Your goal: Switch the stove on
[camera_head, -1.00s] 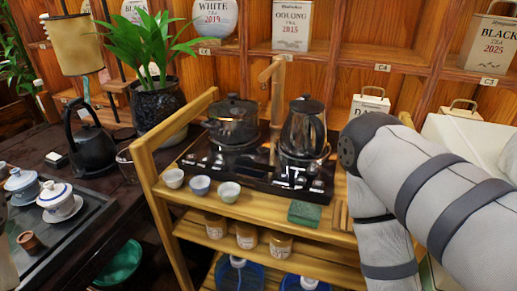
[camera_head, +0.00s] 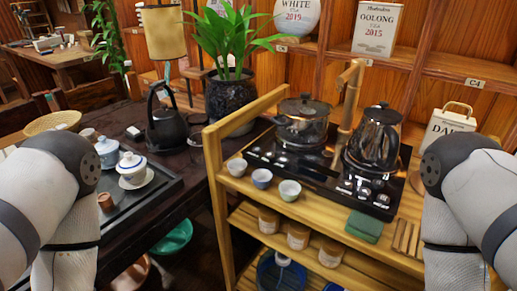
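The stove is a black double tea hob (camera_head: 320,180) on top of a wooden cart. A dark lidded pot (camera_head: 303,122) stands on its left plate and a dark kettle (camera_head: 376,138) on its right plate. Small knobs or buttons (camera_head: 362,190) show along its front edge, too small to read. My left arm comes in at the left, beside the tea tray, and my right arm at the right, beside the cart. Both arms bend down out of the picture, so neither gripper is in view.
Three small cups (camera_head: 262,178) stand on the cart in front of the hob, with a green folded cloth (camera_head: 364,226) to their right. A bamboo spout (camera_head: 347,100) rises between pot and kettle. A potted plant (camera_head: 232,95) and a black kettle (camera_head: 166,130) stand left on the dark table.

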